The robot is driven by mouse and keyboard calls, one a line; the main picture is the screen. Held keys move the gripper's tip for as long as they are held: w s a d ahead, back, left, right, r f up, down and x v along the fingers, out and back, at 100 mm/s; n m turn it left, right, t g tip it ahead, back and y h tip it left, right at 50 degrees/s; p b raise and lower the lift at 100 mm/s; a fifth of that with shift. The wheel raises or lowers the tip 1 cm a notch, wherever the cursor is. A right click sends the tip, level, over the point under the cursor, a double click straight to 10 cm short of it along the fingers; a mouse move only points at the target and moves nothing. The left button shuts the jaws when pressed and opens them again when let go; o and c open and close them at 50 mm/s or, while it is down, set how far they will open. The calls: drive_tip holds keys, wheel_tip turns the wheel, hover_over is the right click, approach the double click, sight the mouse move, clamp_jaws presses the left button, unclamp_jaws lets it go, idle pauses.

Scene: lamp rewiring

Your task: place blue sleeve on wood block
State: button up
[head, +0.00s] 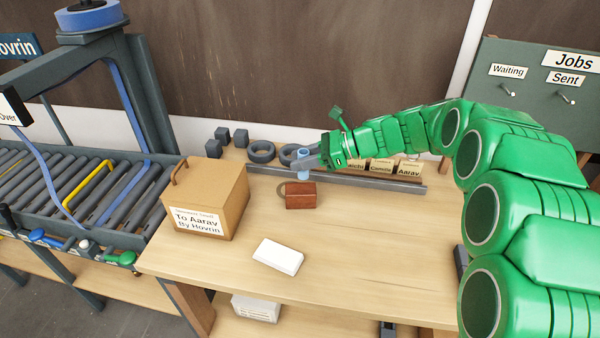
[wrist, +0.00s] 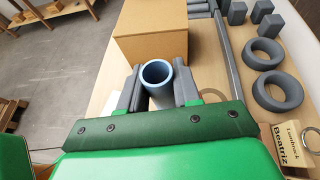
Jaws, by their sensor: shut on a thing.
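My gripper (head: 304,161) is shut on the blue sleeve (head: 303,167), a short light-blue tube held upright. In the wrist view the sleeve (wrist: 146,72) shows its open round top between the two grey fingers. The wood block (head: 300,196), a small red-brown block, stands on the workbench. In the head view the sleeve appears just behind and above the block; I cannot tell whether they touch. The wood block cannot be made out in the wrist view.
A cardboard box (head: 205,195) labelled "To Aarav" stands at left on the workbench (head: 350,255). A white block (head: 278,256) lies in front. A grey rail (head: 385,184) runs behind, with grey rings (head: 261,152), cubes (head: 213,148) and name tags (head: 382,166) beyond. The bench's right front is clear.

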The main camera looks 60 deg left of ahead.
drive_tip(key=shift+w+a+f, duration=0.3)
drive_tip(key=shift+a+f, duration=0.4)
drive_tip(key=shift+f, duration=0.2)
drive_tip(key=shift+w+a+f, duration=0.35)
drive_tip(key=shift+a+f, duration=0.3)
drive_tip(key=shift+f, duration=0.25)
drive_tip(key=shift+w+a+f, duration=0.3)
drive_tip(key=shift+a+f, duration=0.4)
drive_tip(key=shift+f, duration=1.75)
drive_tip(key=o, duration=1)
drive_tip(key=shift+f, duration=0.1)
drive_tip(key=shift+r, duration=0.2)
drive_tip(key=shift+v, duration=6.05)
